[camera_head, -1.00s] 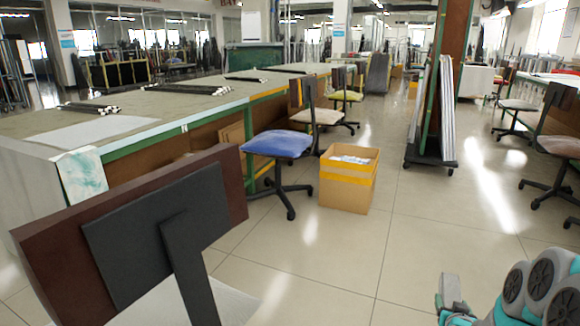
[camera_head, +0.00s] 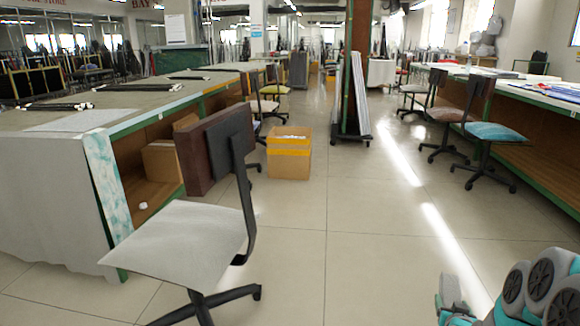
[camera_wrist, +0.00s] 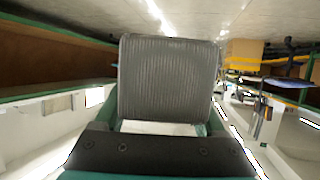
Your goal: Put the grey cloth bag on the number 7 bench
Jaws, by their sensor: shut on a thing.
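In the head view, my arm shows at the lower right, and I cannot clearly make out the bag there. A long bench (camera_head: 50,225) with a pale cloth side stands at the left, and another bench (camera_head: 545,150) with a green frame runs along the right. I can read no number on either, so I cannot tell which is number 7.
A chair with a pale seat (camera_head: 185,240) stands close ahead, left of centre. A cardboard box (camera_head: 290,160) sits on the floor beyond it. A teal-seated chair (camera_head: 495,132) stands at the right bench. A wheeled rack (camera_head: 352,100) stands farther down the aisle. The middle floor is clear.

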